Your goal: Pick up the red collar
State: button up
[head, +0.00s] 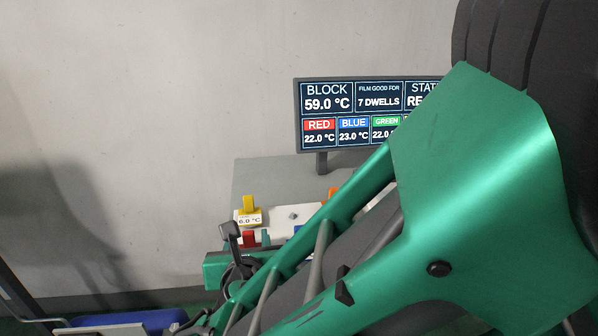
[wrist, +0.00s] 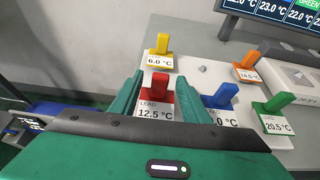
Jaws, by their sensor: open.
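The red collar (wrist: 159,88) is an upright red piece with a white tag reading 12.5 °C. It stands in the middle of the wrist view, and its red top also shows in the head view (head: 248,239). My gripper (wrist: 154,80) is open, with one green finger on each side of the red collar in the picture. I cannot tell whether the fingers are level with it or still above or short of it. No contact is visible. The collar's lower part is partly hidden by the gripper body's dark edge.
A yellow piece (wrist: 161,45) tagged 6.0 °C stands behind the red one. A blue piece (wrist: 220,96) is close on the right, partly hidden. Orange (wrist: 248,61) and green (wrist: 276,103) pieces stand farther right.

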jog(key=shift+w+a+f, duration=0.1)
jog(key=shift+w+f, duration=0.15)
jog(key=shift+w, duration=0.35)
grip_shut()
